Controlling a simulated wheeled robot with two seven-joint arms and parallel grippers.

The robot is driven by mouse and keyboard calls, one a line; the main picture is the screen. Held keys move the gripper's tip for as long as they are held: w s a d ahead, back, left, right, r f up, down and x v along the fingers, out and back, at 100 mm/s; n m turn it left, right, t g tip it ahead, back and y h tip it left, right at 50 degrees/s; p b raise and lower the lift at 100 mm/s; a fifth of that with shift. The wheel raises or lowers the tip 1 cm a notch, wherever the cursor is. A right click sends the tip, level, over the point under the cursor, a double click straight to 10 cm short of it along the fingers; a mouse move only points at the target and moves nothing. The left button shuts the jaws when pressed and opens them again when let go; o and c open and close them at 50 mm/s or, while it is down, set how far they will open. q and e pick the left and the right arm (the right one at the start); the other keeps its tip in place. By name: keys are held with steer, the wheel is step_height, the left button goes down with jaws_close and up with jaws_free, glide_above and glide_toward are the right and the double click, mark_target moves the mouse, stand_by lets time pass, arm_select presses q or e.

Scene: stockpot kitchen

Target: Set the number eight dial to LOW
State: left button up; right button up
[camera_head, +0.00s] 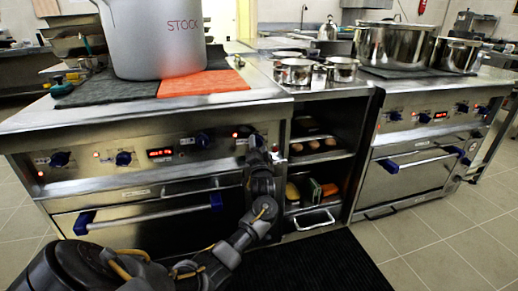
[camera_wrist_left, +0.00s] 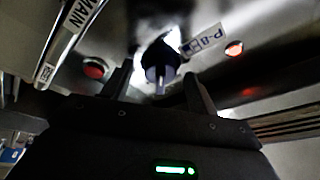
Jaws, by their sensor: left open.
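The number eight dial (camera_wrist_left: 159,58) is a dark knob with a pale pointer, on the metal panel beside a label reading P-8 (camera_wrist_left: 203,40) in the left wrist view. My left gripper (camera_wrist_left: 158,76) is open, with one finger on each side of the dial in the picture; I cannot tell whether they touch it. In the head view my left gripper (camera_head: 257,146) is at the right end of the left stove's front panel and hides most of this dial. No LOW mark is readable. My right gripper is not in view.
Other blue dials (camera_head: 123,158) and a red display (camera_head: 160,153) are on the same panel. An oven handle (camera_head: 150,214) juts out below. Open shelves (camera_head: 320,158) are right of the gripper.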

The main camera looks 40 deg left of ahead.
arm_select(q)
steer(key=shift+c, duration=0.3)
steer(key=shift+d, duration=0.1)
steer(key=c, duration=0.9)
steer(key=shift+c, duration=0.2)
